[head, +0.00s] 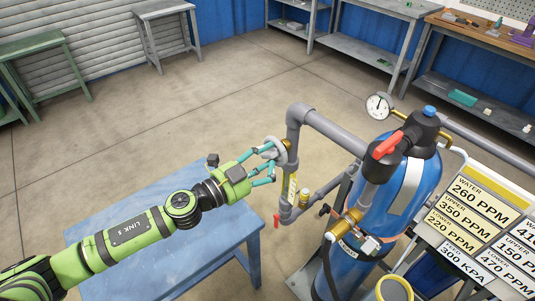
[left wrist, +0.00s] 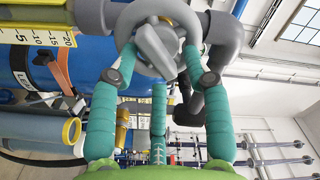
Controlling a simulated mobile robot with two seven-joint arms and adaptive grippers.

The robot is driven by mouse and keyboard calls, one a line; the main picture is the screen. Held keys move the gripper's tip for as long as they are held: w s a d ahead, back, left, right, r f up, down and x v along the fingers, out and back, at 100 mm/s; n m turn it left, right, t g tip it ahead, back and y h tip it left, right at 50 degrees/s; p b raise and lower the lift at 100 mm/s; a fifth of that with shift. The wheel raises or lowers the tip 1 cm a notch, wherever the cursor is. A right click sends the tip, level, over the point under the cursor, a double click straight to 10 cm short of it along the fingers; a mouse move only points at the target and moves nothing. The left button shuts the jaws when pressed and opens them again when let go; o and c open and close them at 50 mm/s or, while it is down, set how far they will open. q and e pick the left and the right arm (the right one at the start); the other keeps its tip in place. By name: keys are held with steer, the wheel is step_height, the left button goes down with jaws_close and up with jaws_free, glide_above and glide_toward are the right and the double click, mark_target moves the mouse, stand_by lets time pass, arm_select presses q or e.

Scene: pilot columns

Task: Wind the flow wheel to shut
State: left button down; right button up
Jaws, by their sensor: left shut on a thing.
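The flow wheel (head: 274,147) is a pale grey round handwheel on the left side of the grey pipework. In the left wrist view the wheel (left wrist: 152,17) fills the top middle, with a raised grey bar across its face. My left gripper (head: 266,165) reaches it from the left, its teal fingers shut on the wheel's rim. In the left wrist view two fingers of the gripper (left wrist: 158,68) lie on either side of the wheel and a third comes from below. The arm hides none of the wheel's front in the left wrist view. My right gripper is not in view.
Grey pipes (head: 294,125) rise beside the wheel. A blue tank (head: 408,185) with a red lever (head: 387,145) and a pressure gauge (head: 378,106) stands to the right. A blue table (head: 130,220) lies under my arm. A label board (head: 480,225) is at the right.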

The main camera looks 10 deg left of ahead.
arm_select(q)
steer(key=shift+w+a+r+t, duration=0.3)
steer(key=shift+w+a+r, duration=0.15)
steer(key=shift+w, duration=0.1)
steer(key=shift+f+m, duration=0.2)
steer(key=shift+m, duration=1.1)
steer(key=shift+f+m, duration=0.2)
steer(key=shift+m, duration=1.2)
steer(key=shift+f+m+b, duration=0.15)
steer(key=shift+m+b, duration=0.15)
steer(key=shift+m, duration=0.2)
steer(key=c, duration=1.2)
jaws_free()
steer(key=shift+w+a, duration=0.1)
steer(key=shift+w, duration=0.15)
steer(key=shift+w+d+f, duration=0.2)
steer(key=shift+w, duration=0.1)
